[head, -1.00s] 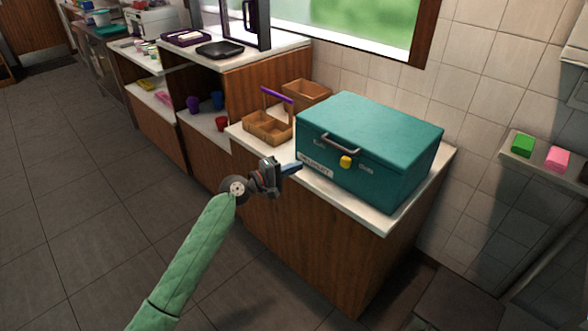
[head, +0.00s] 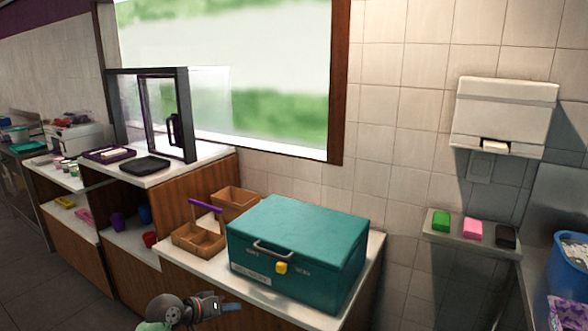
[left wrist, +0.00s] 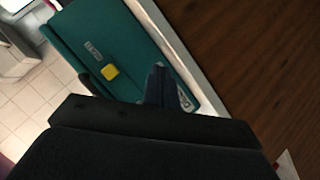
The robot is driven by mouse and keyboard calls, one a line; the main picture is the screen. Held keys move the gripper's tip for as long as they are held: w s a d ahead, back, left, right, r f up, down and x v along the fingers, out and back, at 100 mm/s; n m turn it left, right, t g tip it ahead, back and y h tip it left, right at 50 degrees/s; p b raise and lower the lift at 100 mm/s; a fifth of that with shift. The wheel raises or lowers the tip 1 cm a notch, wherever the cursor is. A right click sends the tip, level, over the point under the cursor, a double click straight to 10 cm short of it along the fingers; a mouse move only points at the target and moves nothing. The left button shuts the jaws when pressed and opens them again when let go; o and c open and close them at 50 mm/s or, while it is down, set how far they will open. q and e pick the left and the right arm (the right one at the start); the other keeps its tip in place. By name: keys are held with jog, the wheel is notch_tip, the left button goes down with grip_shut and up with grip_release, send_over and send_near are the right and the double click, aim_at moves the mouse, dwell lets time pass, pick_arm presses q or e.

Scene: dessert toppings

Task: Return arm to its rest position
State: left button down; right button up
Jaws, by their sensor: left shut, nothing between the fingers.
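My left gripper (head: 230,307) is at the bottom of the head view, in front of the wooden counter and below the teal box. Its blue fingers are shut with nothing between them. In the left wrist view the fingers (left wrist: 162,85) show against the teal box (left wrist: 100,40), and I cannot tell whether they touch it. Most of my left arm is below the head view's edge. My right gripper is not in view.
A closed teal box (head: 300,240) with a yellow latch (head: 281,267) stands on the counter. A wall shelf (head: 468,243) holds green, pink and black blocks. A blue bin (head: 570,265) is at the far right. Floor at left is clear.

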pick_arm(q)
jog(key=s+f+g+y, duration=0.2)
jog(key=s+f, duration=0.3)
jog(key=s, duration=0.9)
jog(key=s+d+f+m+g+y, duration=0.1)
jog(key=s+f, duration=0.5)
jog(key=s, duration=0.8)
jog(key=s+f+g+y, duration=0.3)
jog(key=s+f+y, duration=0.2)
jog(key=s, duration=1)
jog(key=shift+d+f+m, duration=0.3)
jog(key=shift+d, duration=0.1)
